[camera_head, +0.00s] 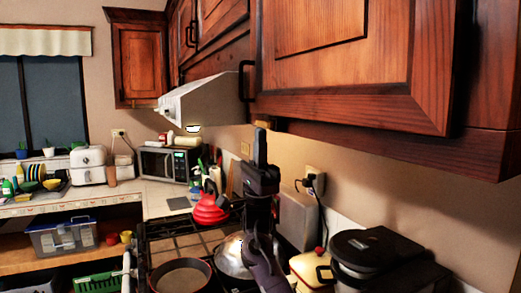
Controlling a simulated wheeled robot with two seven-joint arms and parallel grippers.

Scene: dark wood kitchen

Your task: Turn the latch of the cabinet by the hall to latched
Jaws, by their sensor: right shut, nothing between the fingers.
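A red-brown wooden wall cabinet (335,75) fills the upper right, its door closed, with a dark bar handle (241,82) at its left edge. The fingertips overlap the area by the block in the picture; contact cannot be told. My left gripper is out of view.
Below are the stove with a dark pan (181,276), a silver lid (231,258) and a red kettle-like item (209,210). A black cooker (370,252) stands at right. A range hood (205,100) is left of the cabinet.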

